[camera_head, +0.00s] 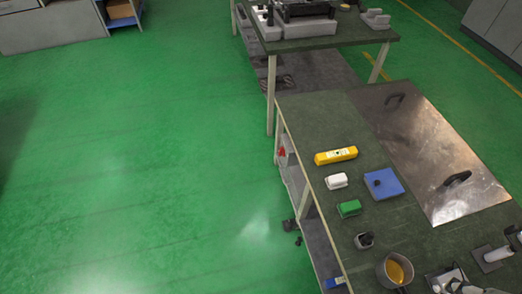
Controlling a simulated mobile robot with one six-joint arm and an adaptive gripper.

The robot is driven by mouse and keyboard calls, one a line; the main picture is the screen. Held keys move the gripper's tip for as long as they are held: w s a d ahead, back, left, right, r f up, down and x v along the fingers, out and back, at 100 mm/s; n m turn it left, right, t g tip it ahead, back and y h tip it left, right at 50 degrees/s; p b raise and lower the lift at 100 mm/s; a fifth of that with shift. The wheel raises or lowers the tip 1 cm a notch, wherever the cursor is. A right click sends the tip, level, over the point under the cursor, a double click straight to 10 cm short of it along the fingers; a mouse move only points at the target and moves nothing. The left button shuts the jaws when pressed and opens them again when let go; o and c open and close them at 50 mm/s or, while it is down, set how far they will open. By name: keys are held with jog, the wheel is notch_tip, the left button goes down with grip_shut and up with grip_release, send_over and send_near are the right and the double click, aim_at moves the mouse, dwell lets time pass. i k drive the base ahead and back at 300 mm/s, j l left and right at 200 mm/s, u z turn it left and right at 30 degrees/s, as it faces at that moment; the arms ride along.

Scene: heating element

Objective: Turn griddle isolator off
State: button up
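No part in view is clearly marked as the griddle isolator. A large steel plate with two dark handles (425,150) covers the bench's right part. A grey and dark shape (446,279), cut by the bottom edge at right, looks like my gripper. Its fingers are not clear, and it is apart from the blue block and the red part.
On the near bench (312,118) lie a yellow bar (336,156), a white block (336,181) and a green block (349,208). A pot with orange contents (396,271) stands near the bottom. A second bench (330,42) stands behind. The green floor (150,150) at left is clear.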

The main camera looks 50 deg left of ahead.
aim_at(282, 152)
jog(key=u, duration=1.45)
jog(key=i+j+z, duration=0.1)
jog(key=z, duration=0.65)
jog(key=i+j+z, duration=0.2)
jog(key=j+z, duration=0.2)
jog(key=j, duration=0.55)
jog(key=j+z, duration=0.35)
jog(key=j, duration=0.55)
jog(key=j+z, duration=0.4)
jog(key=j, duration=1.25)
jog(key=k+j, duration=0.1)
jog(key=j, duration=0.5)
jog(key=k+j, duration=0.1)
jog(key=j, duration=0.55)
